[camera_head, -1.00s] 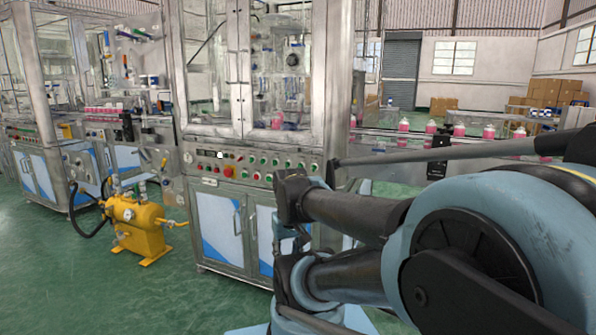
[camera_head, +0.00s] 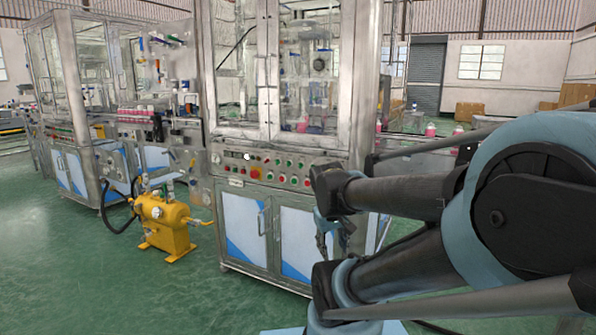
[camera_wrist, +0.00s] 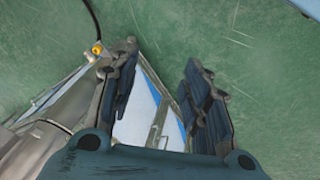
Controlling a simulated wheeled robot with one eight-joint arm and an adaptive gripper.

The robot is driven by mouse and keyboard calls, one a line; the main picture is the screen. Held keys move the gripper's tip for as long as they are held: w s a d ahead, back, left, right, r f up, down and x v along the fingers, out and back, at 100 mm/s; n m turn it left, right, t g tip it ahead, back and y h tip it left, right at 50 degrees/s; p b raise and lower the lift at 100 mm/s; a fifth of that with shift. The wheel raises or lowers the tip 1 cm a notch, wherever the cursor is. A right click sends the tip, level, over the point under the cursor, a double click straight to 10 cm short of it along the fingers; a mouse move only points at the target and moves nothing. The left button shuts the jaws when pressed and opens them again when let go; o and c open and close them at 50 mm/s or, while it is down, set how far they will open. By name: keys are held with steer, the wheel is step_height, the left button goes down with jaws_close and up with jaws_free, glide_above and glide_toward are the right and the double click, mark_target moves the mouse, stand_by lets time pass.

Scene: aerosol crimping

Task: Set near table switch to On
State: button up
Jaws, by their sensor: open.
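The control panel (camera_head: 222,166) runs across the front of the near cabinet machine. It carries a white round knob (camera_head: 247,157), a red-and-yellow emergency stop (camera_head: 256,172) and rows of green and red buttons (camera_head: 289,163). I cannot tell which of these is the named switch or its setting. My gripper (camera_head: 333,236) hangs under the arm, in front of the cabinet's lower right and below the panel, partly hidden by my arm. In the wrist view my gripper (camera_wrist: 160,88) is open and empty, pointing down past the cabinet doors to the floor.
A yellow tank (camera_head: 163,222) with a black hose stands on the floor left of the cabinet. Another glass-walled machine (camera_head: 75,100) stands farther left. Pink bottles (camera_head: 432,130) stand on the line at the right. The green floor (camera_head: 120,285) in front is clear.

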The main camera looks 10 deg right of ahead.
steer(key=w+d+r+n+t+h, duration=0.1)
steer(key=w+r+n+h, duration=0.1)
steer(key=w, duration=0.4)
steer(key=w+d+r+n+h, duration=0.1)
steer(key=w+d+r, duration=0.1)
steer(key=w, duration=0.3)
steer(key=n+t+h, duration=0.6)
steer(key=n+t, duration=0.5)
steer(key=n, duration=0.1)
glide_toward(300, 166)
steer(key=x, duration=0.8)
steer(key=shift+w, duration=0.4)
steer(key=shift+f, duration=0.1)
